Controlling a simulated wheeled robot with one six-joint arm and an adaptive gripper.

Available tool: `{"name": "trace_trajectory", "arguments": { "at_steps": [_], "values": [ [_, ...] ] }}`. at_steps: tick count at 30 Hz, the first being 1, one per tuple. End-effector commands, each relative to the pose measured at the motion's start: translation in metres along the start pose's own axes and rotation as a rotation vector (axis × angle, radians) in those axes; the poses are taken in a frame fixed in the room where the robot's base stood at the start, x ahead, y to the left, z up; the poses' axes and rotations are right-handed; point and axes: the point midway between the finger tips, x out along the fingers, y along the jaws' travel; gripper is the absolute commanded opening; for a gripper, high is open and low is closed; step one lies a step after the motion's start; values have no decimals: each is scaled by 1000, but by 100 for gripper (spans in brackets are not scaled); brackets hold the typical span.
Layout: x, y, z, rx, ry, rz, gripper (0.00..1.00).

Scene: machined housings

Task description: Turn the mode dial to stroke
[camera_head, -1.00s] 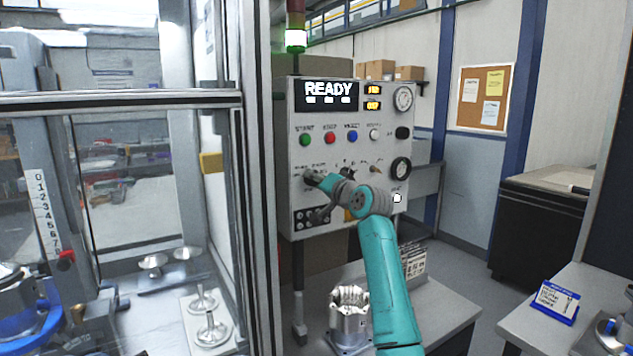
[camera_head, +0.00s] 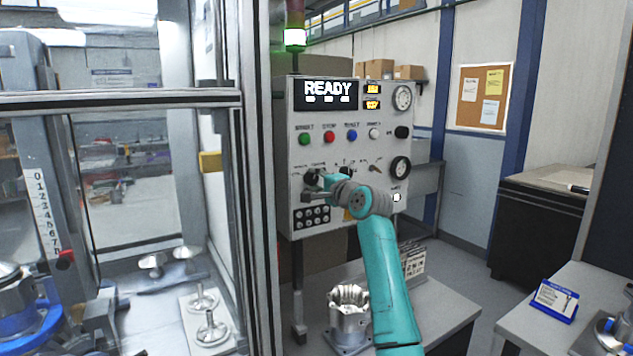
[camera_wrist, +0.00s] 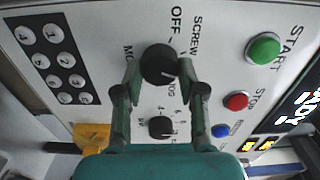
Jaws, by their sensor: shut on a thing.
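The mode dial (camera_wrist: 158,63) is a round black knob on the grey control panel (camera_head: 297,155). In the wrist view OFF and SCREW are printed beside it, and a partly covered label starts with MO. Another label near my right finger seems to read JOG. I cannot make out a stroke mark or where the pointer stands. My gripper (camera_wrist: 160,72) has one finger on each side of the dial and is shut on it. In the head view my gripper (camera_head: 318,182) is at the panel's lower left and partly covers the dial.
A smaller black selector (camera_wrist: 161,127) sits beside the dial. Green START (camera_wrist: 263,48), red STOP (camera_wrist: 236,101) and blue (camera_wrist: 220,131) buttons are close by, as is a keypad (camera_wrist: 60,65). The screen (camera_head: 327,94) reads READY. A metal housing (camera_head: 350,312) stands below my arm.

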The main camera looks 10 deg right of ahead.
Motion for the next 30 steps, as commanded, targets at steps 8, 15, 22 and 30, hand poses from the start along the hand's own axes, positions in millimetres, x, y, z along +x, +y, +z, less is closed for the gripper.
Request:
{"name": "trace_trajectory", "arguments": {
  "at_steps": [8, 15, 22, 30],
  "values": [
    [0, 1, 0, 32, 1, 2, 5],
    [0, 1, -1, 32, 1, 2, 5],
    [0, 1, 0, 31, 1, 2, 64],
    [-1, 1, 0, 31, 0, 0, 64]
  ]
}}
